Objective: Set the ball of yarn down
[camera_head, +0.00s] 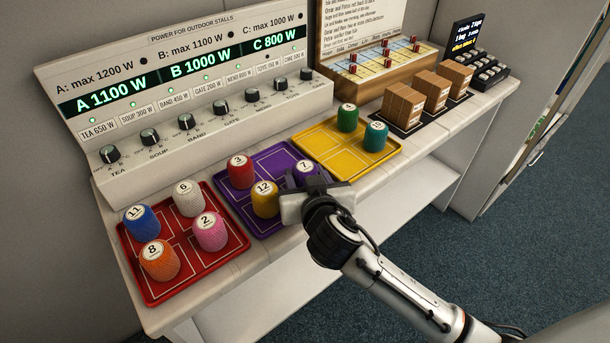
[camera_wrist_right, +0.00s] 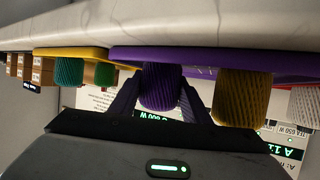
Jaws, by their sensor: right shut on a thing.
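The purple yarn ball marked 7 (camera_head: 305,167) is at the front right corner of the purple tray (camera_head: 268,226). My right gripper (camera_head: 314,186) is shut on it, and its body hides the lower part of the ball in the head view. In the right wrist view, which is upside down, the purple yarn ball (camera_wrist_right: 160,88) is between the two fingers. Its base is level with the tray edge and appears to meet the tray. The yellow ball marked 12 (camera_head: 265,200) stands close beside it, and the red ball marked 3 (camera_head: 240,172) behind. My left gripper is out of view.
A red tray (camera_head: 158,297) on the left holds several yarn balls. A yellow tray (camera_head: 343,154) on the right holds two green ones, with free room at its front and left. A panel with knobs (camera_head: 200,110) stands behind; cardboard boxes (camera_head: 402,105) stand farther right.

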